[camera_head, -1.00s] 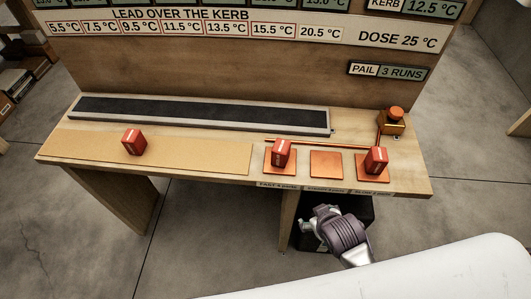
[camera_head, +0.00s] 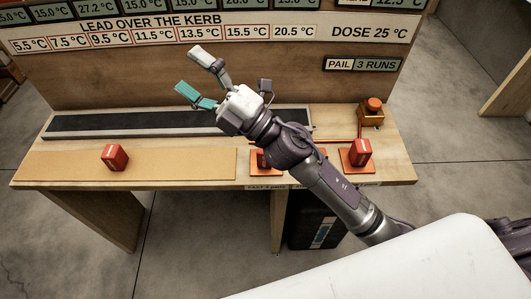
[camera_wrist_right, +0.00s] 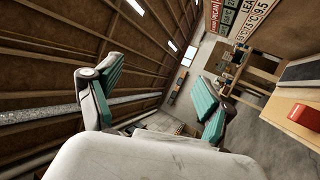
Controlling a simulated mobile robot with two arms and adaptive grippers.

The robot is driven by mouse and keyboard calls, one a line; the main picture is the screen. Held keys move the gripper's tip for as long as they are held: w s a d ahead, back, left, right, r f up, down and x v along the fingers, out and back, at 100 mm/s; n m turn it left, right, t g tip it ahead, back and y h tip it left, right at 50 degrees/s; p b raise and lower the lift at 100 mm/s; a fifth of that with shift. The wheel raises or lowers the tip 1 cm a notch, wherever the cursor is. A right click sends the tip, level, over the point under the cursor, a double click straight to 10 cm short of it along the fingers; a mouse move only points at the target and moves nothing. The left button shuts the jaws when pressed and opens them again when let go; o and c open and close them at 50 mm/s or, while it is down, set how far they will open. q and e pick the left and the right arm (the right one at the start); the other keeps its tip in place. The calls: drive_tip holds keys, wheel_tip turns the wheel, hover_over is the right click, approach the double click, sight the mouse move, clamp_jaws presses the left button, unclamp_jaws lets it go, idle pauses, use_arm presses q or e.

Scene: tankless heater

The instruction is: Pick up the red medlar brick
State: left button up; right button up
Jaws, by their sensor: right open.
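Three red bricks with white labels stand on the bench, and I cannot read which is medlar. One red brick (camera_head: 115,157) stands on the tan strip at the left. A second red brick (camera_head: 262,160) stands on an orange pad, mostly hidden behind my right arm. A third red brick (camera_head: 361,153) stands on the right orange pad. My right gripper (camera_head: 189,73) is open and empty, raised over the dark belt with its teal finger pads spread. In the right wrist view the gripper (camera_wrist_right: 156,95) also shows open, and a red brick (camera_wrist_right: 306,115) is at the right edge. My left gripper is out of view.
A long dark belt (camera_head: 90,124) runs along the back of the bench. An orange button box (camera_head: 371,111) stands at the back right. The sign board (camera_head: 150,65) rises behind the bench. The tan strip (camera_head: 180,163) is clear right of its brick. A black bin (camera_head: 312,225) stands below.

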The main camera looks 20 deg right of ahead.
drive_tip(key=s+a+f+n+g+y, duration=0.1)
drive_tip(key=s+a+n+g+y, duration=0.35)
drive_tip(key=n+g, duration=0.9)
drive_tip(key=n+g+h+p, duration=0.15)
drive_tip(key=n+h, duration=0.65)
drive_tip(key=h, duration=1.5)
hover_over(262, 162)
drive_tip(key=w+d, duration=0.2)
drive_tip(key=shift+g, duration=0.4)
wheel_tip(262, 162, down, 21)
drive_tip(key=shift+s+f, duration=0.1)
drive_tip(key=shift+f, duration=0.1)
drive_tip(key=shift+a+f, duration=0.1)
drive_tip(key=shift+f, duration=0.45)
wheel_tip(262, 162, down, 4)
drive_tip(key=shift+f+p, duration=0.2)
drive_tip(key=shift+p, duration=0.55)
